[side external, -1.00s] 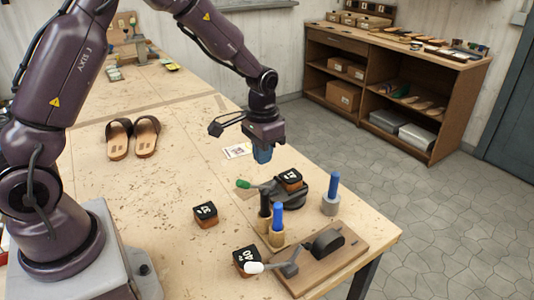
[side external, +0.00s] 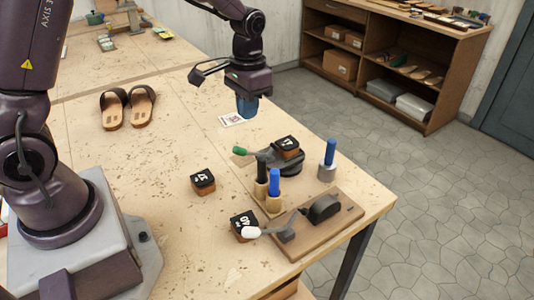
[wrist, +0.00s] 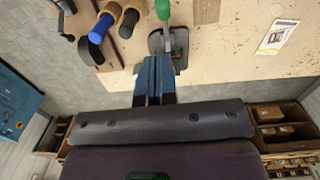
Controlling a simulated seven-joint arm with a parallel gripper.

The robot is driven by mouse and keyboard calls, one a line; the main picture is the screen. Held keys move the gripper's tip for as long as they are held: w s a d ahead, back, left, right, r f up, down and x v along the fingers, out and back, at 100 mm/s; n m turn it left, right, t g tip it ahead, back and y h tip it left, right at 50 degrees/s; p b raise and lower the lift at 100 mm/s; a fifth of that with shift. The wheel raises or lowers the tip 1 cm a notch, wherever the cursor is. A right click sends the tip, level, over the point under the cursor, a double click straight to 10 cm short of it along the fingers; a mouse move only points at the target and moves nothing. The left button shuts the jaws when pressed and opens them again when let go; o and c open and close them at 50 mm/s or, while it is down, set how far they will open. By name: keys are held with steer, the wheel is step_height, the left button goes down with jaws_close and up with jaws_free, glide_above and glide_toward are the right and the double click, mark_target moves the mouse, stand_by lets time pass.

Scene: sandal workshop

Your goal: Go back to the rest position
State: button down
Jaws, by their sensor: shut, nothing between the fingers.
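My gripper (side external: 247,106) is in the air over the far right part of the workbench (side external: 160,200), pointing down. Its blue fingers are together with nothing between them; they also show closed in the wrist view (wrist: 154,80). In the side view it appears just right of a white printed card (side external: 232,119) and behind the dark green-handled device (side external: 285,160). In the wrist view the fingertips appear just below that device (wrist: 170,40), with no visible contact.
Numbered blocks (side external: 203,182), a blue-handled tool (side external: 328,162) and a wooden lever fixture (side external: 325,225) stand at the front right. A pair of sandals (side external: 127,106) lies left of my gripper. A shelf unit (side external: 400,65) stands beyond the bench.

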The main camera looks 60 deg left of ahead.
steer(key=s+d+r+t, duration=0.4)
steer(key=s+r+t, duration=0.2)
steer(key=s+r, duration=0.9)
steer(key=shift+s+d, duration=0.2)
steer(key=shift+s, duration=1.3)
steer(key=shift+r, duration=0.1)
